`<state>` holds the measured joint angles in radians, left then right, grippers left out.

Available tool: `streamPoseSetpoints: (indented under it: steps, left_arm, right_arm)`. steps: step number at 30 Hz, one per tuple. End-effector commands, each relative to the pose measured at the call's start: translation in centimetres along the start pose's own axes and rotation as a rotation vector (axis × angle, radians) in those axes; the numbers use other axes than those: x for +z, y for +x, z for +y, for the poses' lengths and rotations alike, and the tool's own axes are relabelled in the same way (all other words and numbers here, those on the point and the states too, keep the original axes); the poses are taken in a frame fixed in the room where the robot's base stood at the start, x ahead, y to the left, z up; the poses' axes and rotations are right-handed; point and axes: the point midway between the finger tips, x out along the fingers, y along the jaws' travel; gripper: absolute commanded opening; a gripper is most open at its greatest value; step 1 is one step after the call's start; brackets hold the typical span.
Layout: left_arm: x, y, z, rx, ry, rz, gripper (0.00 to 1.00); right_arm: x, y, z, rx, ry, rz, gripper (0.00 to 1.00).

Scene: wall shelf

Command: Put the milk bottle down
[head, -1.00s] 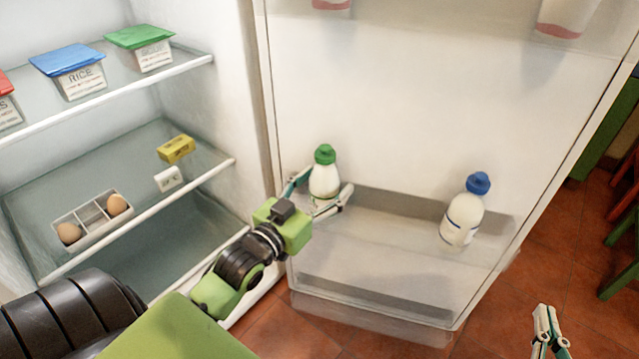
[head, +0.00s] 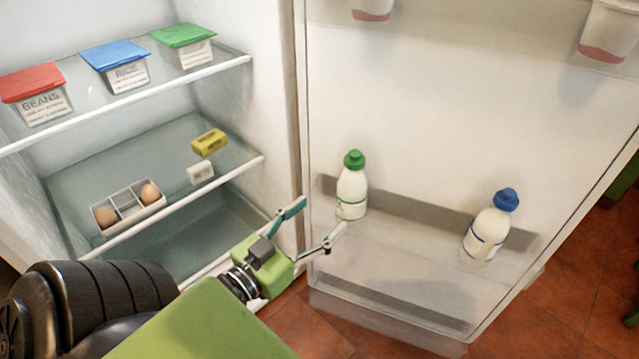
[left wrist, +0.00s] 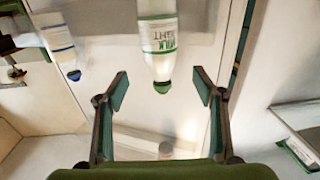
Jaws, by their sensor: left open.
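A milk bottle with a green cap (head: 352,186) stands upright in the left part of the fridge door's lower shelf (head: 400,240). It also shows upside down in the left wrist view (left wrist: 158,42), beyond the fingers. My left gripper (head: 313,225) is open and empty, to the lower left of the bottle and apart from it. It shows with spread fingers in the left wrist view (left wrist: 160,90). A second bottle with a blue cap (head: 488,228) stands at the right of the same door shelf. My right gripper is not in view.
Inside the fridge at left, lidded boxes (head: 116,68) stand on the upper shelf. An egg tray (head: 128,206) and a yellow packet (head: 209,142) lie on the lower one. The door shelf between the bottles is clear.

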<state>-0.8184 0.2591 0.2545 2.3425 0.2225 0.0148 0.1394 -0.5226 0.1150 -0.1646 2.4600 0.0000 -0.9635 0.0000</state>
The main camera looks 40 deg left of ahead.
Motion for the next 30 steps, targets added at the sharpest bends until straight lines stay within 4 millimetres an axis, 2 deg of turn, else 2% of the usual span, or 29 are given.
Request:
streamPoseSetpoints:
  steps: [5,8,15,18,21,24,30]
  left_arm:
    - [0.3,-0.1,0.4,0.002,-0.002,-0.015,0.63]
    - [1.7,0.6,1.9,0.012,-0.007,-0.076,0.63]
    - [6.7,1.9,9.6,0.089,0.012,-0.362,0.63]
    - [8.1,1.6,12.4,0.128,0.033,-0.469,0.63]
    - [8.8,1.2,14.4,0.158,0.055,-0.545,0.63]
    - [9.3,0.7,15.4,0.176,0.07,-0.592,0.63]
    - [9.6,0.5,15.8,0.183,0.077,-0.614,0.63]
  right_arm:
    - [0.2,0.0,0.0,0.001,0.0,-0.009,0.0]
    - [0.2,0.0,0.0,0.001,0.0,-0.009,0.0]
    - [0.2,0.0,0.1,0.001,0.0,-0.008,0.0]
    - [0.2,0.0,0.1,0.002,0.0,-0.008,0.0]
    - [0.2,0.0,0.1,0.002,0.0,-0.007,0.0]
    - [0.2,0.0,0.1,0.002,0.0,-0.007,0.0]
    - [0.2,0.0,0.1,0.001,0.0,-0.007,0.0]
